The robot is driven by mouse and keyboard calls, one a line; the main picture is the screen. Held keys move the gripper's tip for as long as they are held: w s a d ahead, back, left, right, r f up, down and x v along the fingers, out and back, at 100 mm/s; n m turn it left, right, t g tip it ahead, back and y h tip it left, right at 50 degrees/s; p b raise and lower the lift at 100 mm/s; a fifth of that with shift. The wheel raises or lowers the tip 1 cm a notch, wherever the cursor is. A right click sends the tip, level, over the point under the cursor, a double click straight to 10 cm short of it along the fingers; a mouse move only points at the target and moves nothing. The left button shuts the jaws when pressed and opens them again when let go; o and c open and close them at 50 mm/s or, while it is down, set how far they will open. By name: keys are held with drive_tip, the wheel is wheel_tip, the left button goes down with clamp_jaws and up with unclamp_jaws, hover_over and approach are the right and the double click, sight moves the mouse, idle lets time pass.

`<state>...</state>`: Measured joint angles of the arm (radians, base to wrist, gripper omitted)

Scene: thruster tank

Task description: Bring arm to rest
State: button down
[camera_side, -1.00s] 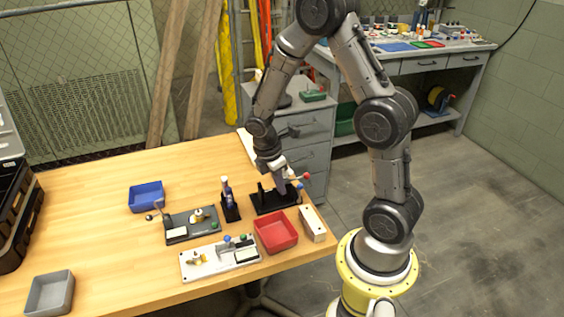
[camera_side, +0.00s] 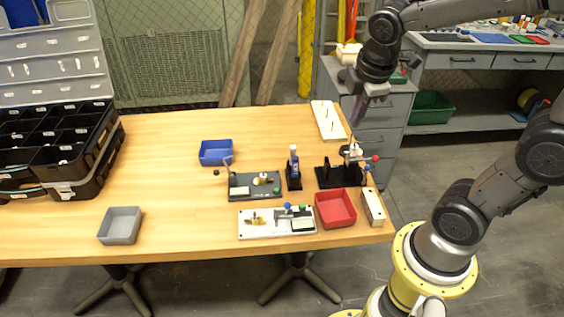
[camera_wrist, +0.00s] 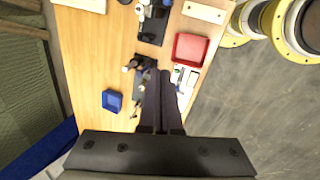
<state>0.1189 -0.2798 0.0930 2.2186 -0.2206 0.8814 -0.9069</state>
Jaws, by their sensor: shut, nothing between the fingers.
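My gripper (camera_side: 357,108) is in the air near the right end of the wooden table (camera_side: 165,142), pointing down. Its two fingers lie together with nothing between them, as the wrist view (camera_wrist: 160,78) also shows. It is above and apart from the black stand (camera_side: 325,178), near a small fitting with a red knob (camera_side: 375,158). My forearm reaches in from the upper right of the side view.
On the table are a red bin (camera_side: 335,209), a blue bin (camera_side: 216,152), a grey bin (camera_side: 120,226), a dark fixture plate (camera_side: 240,181), a white fixture plate (camera_side: 258,231) and a white board (camera_side: 328,121). A black compartment case (camera_side: 75,190) stands left. The table's middle is clear.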

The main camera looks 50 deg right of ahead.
drive_tip(key=s+a+r+m+t+y, duration=0.2)
drive_tip(key=s+a+m+t, duration=0.1)
drive_tip(key=s+a+m, duration=0.4)
drive_tip(key=s+m, duration=0.2)
drive_tip(key=m, duration=0.1)
drive_tip(key=shift+s, duration=0.35)
